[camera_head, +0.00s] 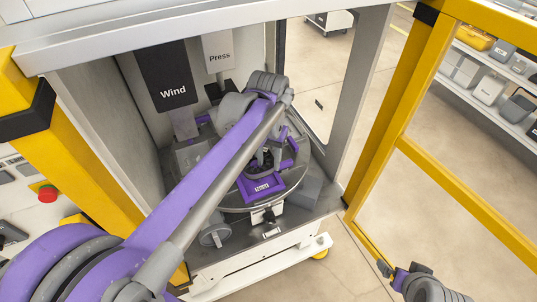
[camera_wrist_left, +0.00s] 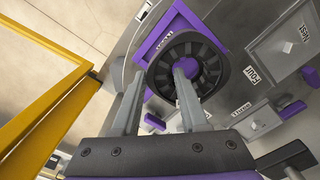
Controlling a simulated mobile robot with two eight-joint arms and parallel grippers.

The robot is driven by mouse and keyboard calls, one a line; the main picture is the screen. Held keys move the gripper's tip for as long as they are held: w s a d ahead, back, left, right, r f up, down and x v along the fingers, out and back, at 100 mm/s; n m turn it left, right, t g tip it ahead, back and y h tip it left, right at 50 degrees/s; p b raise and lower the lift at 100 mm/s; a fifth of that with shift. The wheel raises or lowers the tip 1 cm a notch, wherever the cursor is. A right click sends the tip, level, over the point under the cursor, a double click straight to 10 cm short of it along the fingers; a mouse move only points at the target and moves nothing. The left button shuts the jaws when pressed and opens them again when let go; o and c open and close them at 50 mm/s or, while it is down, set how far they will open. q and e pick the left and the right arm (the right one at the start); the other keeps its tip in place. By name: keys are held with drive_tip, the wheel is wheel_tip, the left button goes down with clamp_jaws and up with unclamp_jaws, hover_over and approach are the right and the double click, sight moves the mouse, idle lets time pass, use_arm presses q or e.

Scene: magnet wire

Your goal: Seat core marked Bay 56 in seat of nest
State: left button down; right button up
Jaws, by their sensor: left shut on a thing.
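The core (camera_wrist_left: 188,62), a dark slotted ring, shows in the left wrist view. My left gripper (camera_wrist_left: 158,75) is shut on its wall, one finger at the outer side and one at the bore. A purple nest (camera_wrist_left: 160,42) with a small white label lies right behind the core; whether the core rests in its seat cannot be told. In the head view the nest (camera_head: 262,187) sits on the round plate, and my left gripper (camera_head: 266,156) is over it, mostly hidden by its arm. No Bay 56 marking is readable. My right arm's end shows at the lower right, its jaws unclear.
The round metal plate (camera_head: 238,203) stands inside a grey cabinet. Signs "Wind" (camera_head: 168,77) and "Press" (camera_head: 218,53) are at the back. A yellow-framed door (camera_head: 400,120) stands open at the right. Grey labelled blocks (camera_wrist_left: 262,75) surround the nest.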

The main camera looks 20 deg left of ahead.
use_arm(q)
wheel_tip(320, 180, down, 3)
drive_tip(key=shift+r+b, duration=0.15)
drive_tip(key=shift+b, duration=0.3)
drive_tip(key=shift+f+b, duration=0.45)
drive_tip(key=shift+f, duration=0.6)
use_arm(e)
drive_tip(key=s+f, duration=0.1)
drive_tip(key=f, duration=0.2)
drive_tip(key=shift+s, duration=0.35)
use_arm(q)
drive_tip(key=shift+w, duration=0.1)
use_arm(e)
drive_tip(key=shift+w, duration=0.1)
use_arm(q)
drive_tip(key=shift+f+b, duration=0.45)
drive_tip(key=shift+f, duration=0.35)
use_arm(e)
drive_tip(key=shift+s+f, duration=0.35)
drive_tip(key=shift+f, duration=0.25)
use_arm(q)
drive_tip(key=shift+c, duration=1.8)
unclamp_jaws()
drive_tip(key=shift+r, duration=0.15)
use_arm(e)
drive_tip(key=shift+r, duration=0.1)
